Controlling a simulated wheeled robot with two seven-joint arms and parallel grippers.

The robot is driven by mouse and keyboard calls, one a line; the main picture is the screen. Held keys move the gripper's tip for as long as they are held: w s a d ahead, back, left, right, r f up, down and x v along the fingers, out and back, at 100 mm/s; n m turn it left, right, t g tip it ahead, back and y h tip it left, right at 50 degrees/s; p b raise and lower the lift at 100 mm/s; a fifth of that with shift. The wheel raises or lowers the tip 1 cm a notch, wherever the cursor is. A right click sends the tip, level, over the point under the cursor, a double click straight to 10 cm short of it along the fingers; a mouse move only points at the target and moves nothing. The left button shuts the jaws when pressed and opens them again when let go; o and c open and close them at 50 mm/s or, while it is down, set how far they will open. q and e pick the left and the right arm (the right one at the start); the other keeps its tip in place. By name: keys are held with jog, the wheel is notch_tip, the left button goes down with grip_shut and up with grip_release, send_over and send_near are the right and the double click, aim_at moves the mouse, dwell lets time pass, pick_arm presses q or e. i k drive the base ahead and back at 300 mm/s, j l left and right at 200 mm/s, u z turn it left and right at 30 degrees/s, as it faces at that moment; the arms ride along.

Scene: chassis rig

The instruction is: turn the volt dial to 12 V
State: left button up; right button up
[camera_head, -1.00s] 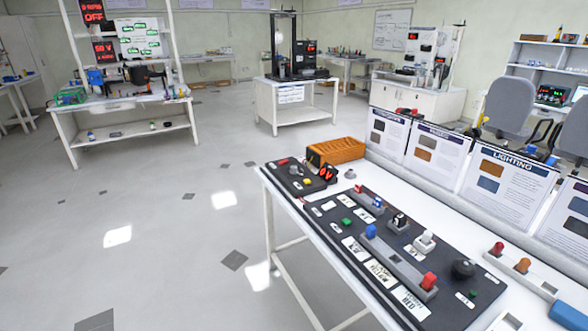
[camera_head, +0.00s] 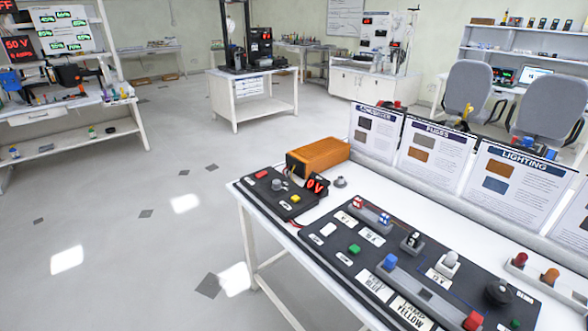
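The volt dial appears to be the grey knob (camera_head: 277,184) on the small black panel (camera_head: 262,203) at the near left end of the white table. A red button (camera_head: 264,174) and a yellow button (camera_head: 295,198) sit on the same panel. The dial's markings are too small to read. A black knob (camera_head: 498,291) stands on the larger board at the right. Neither of my grippers shows in the head view.
An orange box (camera_head: 322,154) stands behind the small panel. The larger black board (camera_head: 330,262) carries coloured parts and labels along the white table (camera_head: 440,220). Upright signs (camera_head: 428,150) line its back. The grey floor left of the table is clear.

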aim_at(277, 184)
jog(key=i+j+z, duration=0.2)
jog(key=j, duration=0.15)
jog(key=i+j+z, duration=0.2)
jog(key=j, duration=0.15)
jog(key=i+j+z, duration=0.2)
jog(key=j, duration=0.15)
jog(key=j+z, duration=0.2)
jog(key=j, duration=0.2)
jog(key=i+j+z, duration=0.2)
jog(key=j, duration=0.25)
jog(key=k+l, duration=0.05)
